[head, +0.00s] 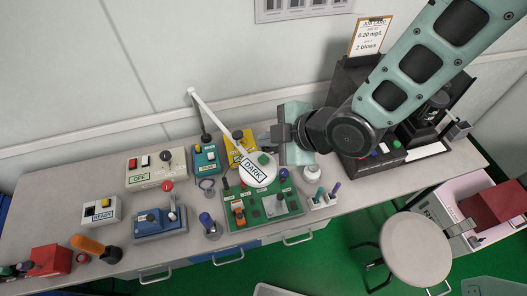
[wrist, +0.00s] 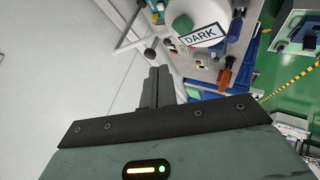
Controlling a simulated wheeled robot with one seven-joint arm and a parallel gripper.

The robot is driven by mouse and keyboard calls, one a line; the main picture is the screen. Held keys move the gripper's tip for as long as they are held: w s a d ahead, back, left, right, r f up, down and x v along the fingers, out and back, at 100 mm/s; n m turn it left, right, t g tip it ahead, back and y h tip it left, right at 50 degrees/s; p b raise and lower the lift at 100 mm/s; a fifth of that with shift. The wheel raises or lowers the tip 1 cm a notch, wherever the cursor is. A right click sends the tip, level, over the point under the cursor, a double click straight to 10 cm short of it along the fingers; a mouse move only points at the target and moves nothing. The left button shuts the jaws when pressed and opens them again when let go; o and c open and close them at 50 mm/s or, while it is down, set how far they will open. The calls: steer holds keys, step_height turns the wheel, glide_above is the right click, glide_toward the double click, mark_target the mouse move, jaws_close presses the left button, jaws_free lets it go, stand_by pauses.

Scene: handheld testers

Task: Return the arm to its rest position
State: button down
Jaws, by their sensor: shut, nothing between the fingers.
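My arm reaches in from the upper right of the head view and is held above the bench. My gripper (head: 274,135) points left, just right of the lamp head marked DARK (head: 257,169). In the wrist view my gripper (wrist: 157,84) shows two dark fingers together, with nothing between them. The DARK lamp head also shows in the wrist view (wrist: 194,22), beyond the fingertips. I cannot tell the exact gap between my gripper and the lamp.
The grey bench (head: 90,196) carries several testers, including a green board (head: 238,222), a cream OFF box (head: 143,178) and a blue device (head: 152,229). A dark machine (head: 352,80) stands under my arm. A stool (head: 414,249) and pink crate (head: 452,195) stand in front. Open wall lies behind.

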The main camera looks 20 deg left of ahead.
steer(key=shift+r, duration=0.65)
steer(key=shift+d, duration=0.1)
steer(key=s+d+r+m+g+h+b, duration=0.1)
steer(key=s+d+m+h+b, duration=0.3)
steer(key=d+m, duration=0.4)
steer(key=s+d+r+m+g+h+b, duration=0.1)
steer(key=s+d+m+h+b, duration=0.3)
steer(key=d, duration=1.1)
steer(key=s+m+b, duration=0.1)
steer(key=s+m, duration=0.2)
steer(key=shift+r+m+g, duration=0.2)
steer(key=shift+m+g, duration=0.1)
steer(key=shift+m, duration=0.1)
